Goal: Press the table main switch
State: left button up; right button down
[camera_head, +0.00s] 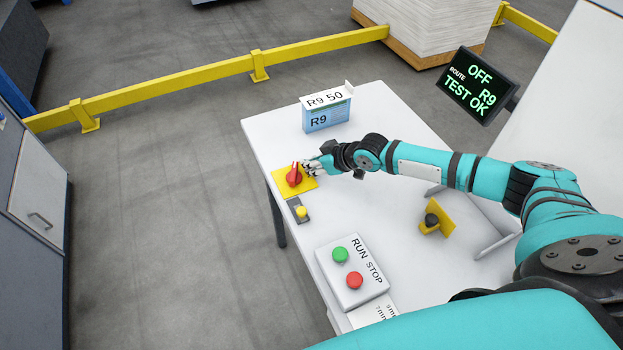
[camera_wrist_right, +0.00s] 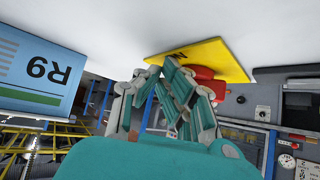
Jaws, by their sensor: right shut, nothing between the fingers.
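The main switch is a red rotary handle (camera_head: 294,176) on a yellow plate (camera_head: 308,184) at the left edge of the white table (camera_head: 375,125). It also shows in the right wrist view as a red part (camera_wrist_right: 205,73) on the yellow plate (camera_wrist_right: 225,57), partly hidden behind the fingers. My right gripper (camera_head: 309,168) is shut and empty, its fingertips right beside the red handle; I cannot tell whether they touch it. In the right wrist view the closed fingers (camera_wrist_right: 172,75) reach to the yellow plate. My left gripper is not in view.
A blue R9 box (camera_head: 327,113) stands behind the gripper. A yellow button (camera_head: 301,211), a RUN/STOP box (camera_head: 352,272) and a black knob on a yellow bracket (camera_head: 432,220) are nearer. A screen (camera_head: 476,86) reads "OFF R9 TEST OK". A yellow rail (camera_head: 200,78) runs behind.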

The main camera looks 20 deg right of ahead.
jog(key=shift+w+a+f+b, duration=0.1)
jog(key=shift+w+f+b, duration=0.05)
jog(key=shift+w+b, duration=0.35)
jog(key=shift+w+a, duration=0.15)
jog(key=shift+w, duration=0.15)
jog(key=shift+w+a+b, duration=0.15)
jog(key=shift+w+b, duration=0.15)
jog(key=shift+w, duration=0.05)
dwell(0.3)
dwell(0.5)
